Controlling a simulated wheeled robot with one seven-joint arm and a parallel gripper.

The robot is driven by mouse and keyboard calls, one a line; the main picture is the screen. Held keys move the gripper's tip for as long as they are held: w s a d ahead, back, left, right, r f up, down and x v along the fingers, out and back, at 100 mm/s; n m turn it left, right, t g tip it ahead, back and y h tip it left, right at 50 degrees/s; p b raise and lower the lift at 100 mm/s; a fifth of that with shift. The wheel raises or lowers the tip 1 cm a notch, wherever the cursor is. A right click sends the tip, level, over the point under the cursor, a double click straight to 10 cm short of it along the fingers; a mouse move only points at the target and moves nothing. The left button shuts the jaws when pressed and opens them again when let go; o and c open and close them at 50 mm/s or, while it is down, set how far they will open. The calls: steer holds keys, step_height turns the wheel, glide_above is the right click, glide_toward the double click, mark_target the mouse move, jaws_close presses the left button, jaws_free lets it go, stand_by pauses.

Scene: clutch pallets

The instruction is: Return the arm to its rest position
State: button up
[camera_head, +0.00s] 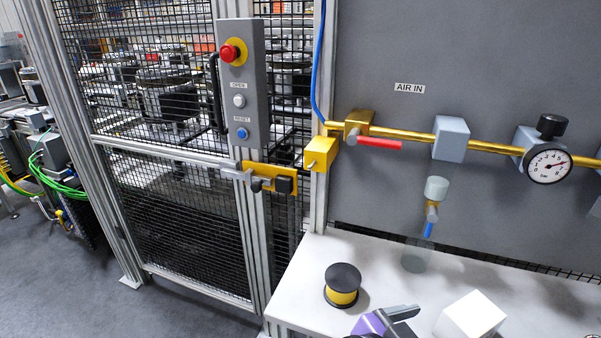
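A purple and grey piece (371,325) is cut off by the bottom edge, at the front of the white bench (310,270). I cannot tell what it is. The state of my gripper is hidden from this view.
A black and yellow spool (342,285) and a white block (469,318) are on the bench. A mesh door with a yellow latch (268,178) and button box (240,85) is at left. A brass air pipe with red lever (379,143) and gauge (548,166) crosses the grey panel.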

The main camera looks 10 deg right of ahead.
steer(key=w+a+n+t+y, duration=0.2)
steer(key=w+n+t, duration=0.1)
steer(key=n, duration=0.1)
steer(key=w+a+f+n+t+y, duration=0.1)
steer(key=w+a+n+t+y, duration=0.1)
steer(key=w+a+n+t, duration=0.1)
steer(key=w+a+n+t+y, duration=0.3)
steer(key=w+n+t, duration=0.1)
steer(key=n+t, duration=0.1)
steer(key=shift+w+a+f+n, duration=0.25)
steer(key=shift+w+n, duration=0.05)
steer(key=shift+n, duration=0.5)
steer(key=s+a+f+n+t+y, duration=0.2)
steer(key=s+a+f+n+y, duration=0.1)
steer(key=s+a+n+y, duration=0.4)
steer(key=s+d+m, duration=0.2)
steer(key=s+d, duration=0.1)
steer(key=s, duration=1)
steer(key=s+d+m, duration=0.2)
steer(key=s+d, duration=0.2)
steer(key=s, duration=0.8)
steer(key=shift+s+d+m+g+h, duration=0.3)
steer(key=shift+s+m+g+h, duration=0.1)
